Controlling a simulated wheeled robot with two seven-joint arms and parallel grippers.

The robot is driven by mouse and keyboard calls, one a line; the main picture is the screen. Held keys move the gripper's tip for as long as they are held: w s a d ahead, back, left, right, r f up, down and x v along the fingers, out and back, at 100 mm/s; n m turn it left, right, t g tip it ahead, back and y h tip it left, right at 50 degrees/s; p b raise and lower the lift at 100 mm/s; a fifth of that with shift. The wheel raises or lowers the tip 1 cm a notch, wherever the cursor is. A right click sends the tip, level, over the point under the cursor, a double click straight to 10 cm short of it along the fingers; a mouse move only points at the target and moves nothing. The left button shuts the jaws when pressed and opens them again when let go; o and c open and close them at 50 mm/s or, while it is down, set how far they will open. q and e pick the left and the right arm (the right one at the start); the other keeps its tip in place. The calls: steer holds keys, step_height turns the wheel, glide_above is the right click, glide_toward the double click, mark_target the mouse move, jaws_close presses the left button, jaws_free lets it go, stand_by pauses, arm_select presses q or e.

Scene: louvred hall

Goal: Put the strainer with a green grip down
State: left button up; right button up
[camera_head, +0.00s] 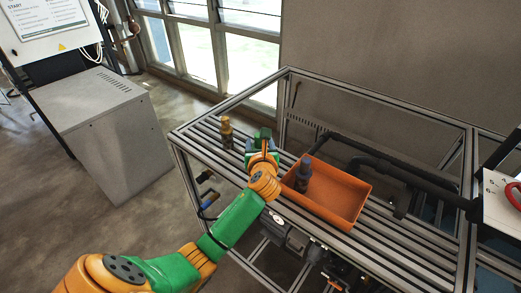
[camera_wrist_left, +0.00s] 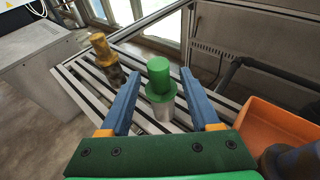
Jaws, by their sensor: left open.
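The strainer with a green grip (camera_wrist_left: 160,82) stands upright on the slatted rack in the left wrist view, green grip on top and a silver body below. In the head view its green top (camera_head: 263,134) shows just beyond my left gripper (camera_head: 262,146), which hides its lower part. My left gripper is open in the left wrist view (camera_wrist_left: 165,108). Its two blue fingers lie on either side of the strainer, with a visible gap on each side. My right gripper is not in view.
The slatted metal rack (camera_head: 205,138) carries an orange tray (camera_head: 348,203) right of my gripper, with a dark bottle-like item (camera_head: 303,176) in it. A yellow-topped dark item (camera_head: 226,131) stands to the left. Dark pipes (camera_head: 375,162) run behind the tray.

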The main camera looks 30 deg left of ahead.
arm_select(q)
steer(key=v, duration=1)
steer(key=shift+f, duration=0.1)
